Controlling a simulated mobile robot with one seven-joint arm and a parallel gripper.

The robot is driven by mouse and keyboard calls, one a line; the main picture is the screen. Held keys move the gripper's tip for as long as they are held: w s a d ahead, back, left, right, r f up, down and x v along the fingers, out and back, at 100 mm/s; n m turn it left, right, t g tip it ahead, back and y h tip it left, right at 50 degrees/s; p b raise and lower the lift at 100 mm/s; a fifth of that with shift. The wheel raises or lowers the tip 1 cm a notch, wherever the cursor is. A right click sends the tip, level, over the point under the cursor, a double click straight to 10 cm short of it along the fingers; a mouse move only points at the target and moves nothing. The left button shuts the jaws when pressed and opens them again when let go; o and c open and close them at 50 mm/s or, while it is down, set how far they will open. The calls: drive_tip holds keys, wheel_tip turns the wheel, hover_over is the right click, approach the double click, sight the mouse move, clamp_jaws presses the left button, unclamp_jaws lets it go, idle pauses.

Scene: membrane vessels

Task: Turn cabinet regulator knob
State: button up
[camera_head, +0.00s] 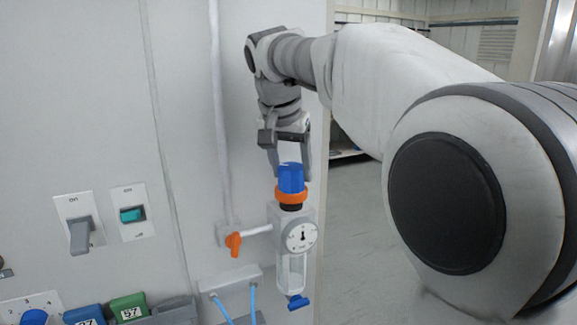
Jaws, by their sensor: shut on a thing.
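The regulator knob (291,178) is blue with an orange ring (291,194) under it. It sits upright on top of the grey regulator body (292,218), which carries a round white gauge (301,237) and a clear bowl (291,270) below. My gripper (290,166) points down from above, with its fingers on the two sides of the blue knob. It is shut on the knob. The fingers hide part of the knob's upper sides. The gauge needle is too small to read exactly.
An orange valve handle (233,244) is on the pipe left of the regulator. A grey lever switch (80,235) and a teal switch (131,215) are on the cabinet panel (100,100). Blue tubes (222,308) hang below. Open floor (350,230) lies right of the cabinet.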

idle(0.3)
drive_tip(key=o, duration=1.4)
